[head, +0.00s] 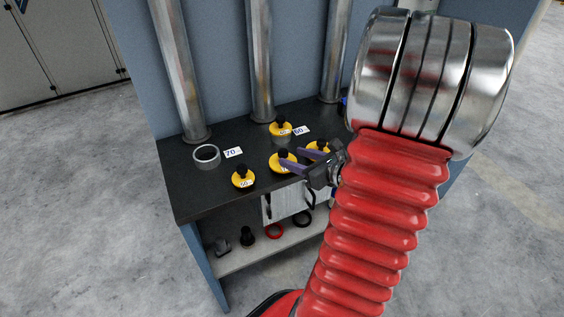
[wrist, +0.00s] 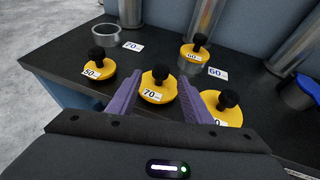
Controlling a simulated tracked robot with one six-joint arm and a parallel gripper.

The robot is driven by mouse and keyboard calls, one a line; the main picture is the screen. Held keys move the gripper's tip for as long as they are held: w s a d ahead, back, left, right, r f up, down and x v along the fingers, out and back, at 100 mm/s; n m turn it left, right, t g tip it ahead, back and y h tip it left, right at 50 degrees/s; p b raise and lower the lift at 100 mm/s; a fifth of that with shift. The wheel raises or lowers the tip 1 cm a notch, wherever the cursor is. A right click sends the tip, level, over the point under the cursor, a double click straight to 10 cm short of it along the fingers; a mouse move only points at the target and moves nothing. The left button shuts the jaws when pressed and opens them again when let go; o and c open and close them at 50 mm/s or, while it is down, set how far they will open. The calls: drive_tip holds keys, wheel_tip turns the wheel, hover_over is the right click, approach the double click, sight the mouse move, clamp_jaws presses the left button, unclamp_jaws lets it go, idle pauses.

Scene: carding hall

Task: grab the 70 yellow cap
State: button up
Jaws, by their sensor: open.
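The yellow cap marked 70 (wrist: 152,96) has a black knob and stands upright on the dark bench top. In the wrist view it shows between the two purple fingers of my open gripper (wrist: 158,86), with nothing gripped. I cannot tell whether a finger touches it. In the head view, my gripper (head: 294,159) reaches in from the right, and a finger partly covers the 70 cap (head: 276,163).
A yellow cap marked 50 (wrist: 98,70) stands left, a 60 cap (wrist: 190,55) behind, and another (wrist: 229,112) close by the right finger, its number partly hidden. An empty grey ring (head: 206,154) sits beside a 70 label (head: 233,152). Metal pipes (head: 260,70) rise along the back.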

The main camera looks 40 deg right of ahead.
sight(286, 155)
drive_tip(key=shift+x, duration=2.55)
drive_tip(key=shift+w+f, duration=0.1)
drive_tip(key=shift+x, duration=2.5)
drive_tip(key=shift+d, duration=0.1)
drive_tip(key=shift+c, duration=0.4)
clamp_jaws()
